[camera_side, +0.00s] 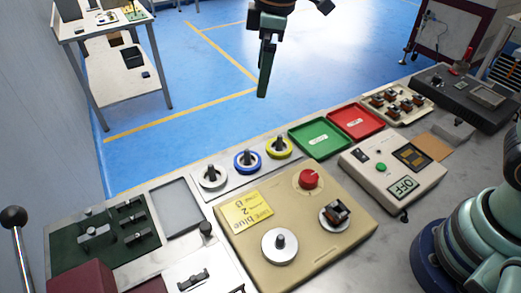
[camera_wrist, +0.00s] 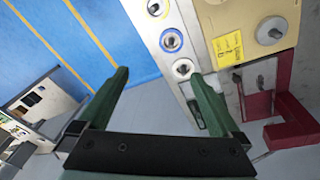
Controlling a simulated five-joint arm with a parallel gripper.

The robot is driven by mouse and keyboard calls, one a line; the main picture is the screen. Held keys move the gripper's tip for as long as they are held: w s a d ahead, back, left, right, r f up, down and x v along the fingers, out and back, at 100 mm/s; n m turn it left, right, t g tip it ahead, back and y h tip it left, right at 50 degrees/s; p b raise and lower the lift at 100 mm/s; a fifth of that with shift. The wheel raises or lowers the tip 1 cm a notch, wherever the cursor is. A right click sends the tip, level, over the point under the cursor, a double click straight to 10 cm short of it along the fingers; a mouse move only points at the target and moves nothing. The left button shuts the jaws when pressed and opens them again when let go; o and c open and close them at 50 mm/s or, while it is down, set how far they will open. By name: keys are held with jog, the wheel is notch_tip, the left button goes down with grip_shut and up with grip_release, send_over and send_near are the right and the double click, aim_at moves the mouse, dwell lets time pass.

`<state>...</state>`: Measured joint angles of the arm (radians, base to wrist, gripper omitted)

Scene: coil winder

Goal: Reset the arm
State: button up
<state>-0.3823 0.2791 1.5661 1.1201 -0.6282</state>
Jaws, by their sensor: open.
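My gripper (camera_side: 267,62) hangs at the top middle of the side view, above the blue floor behind the bench and well away from everything on it. In the wrist view my gripper (camera_wrist: 158,75) has its two green fingers spread wide with nothing between them. The tan winder unit (camera_side: 240,232) sits on the bench with a red knob (camera_side: 309,179), a silver disc (camera_side: 280,245) and a small dark-and-copper part (camera_side: 337,212) on a round seat. A yellow note (camera_side: 247,211) lies on the unit. The white control box (camera_side: 375,182) shows OFF.
White, blue (camera_side: 248,161) and yellow-ringed spools stand in a row behind the unit. A holder (camera_side: 397,103) carries several copper parts. A dark green fixture (camera_side: 75,255) stands left. The air around my gripper is clear.

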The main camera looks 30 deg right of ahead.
jog(key=s+d+r+m+t, duration=0.1)
jog(key=s+d+m+t, duration=0.2)
jog(key=s+d+m, duration=0.8)
jog(key=s+d, duration=0.4)
jog(key=d, duration=0.2)
jog(key=shift+d+r+m+t+h, duration=0.2)
jog(key=shift+d+m+t+h, duration=0.1)
jog(key=shift+t+h, duration=0.1)
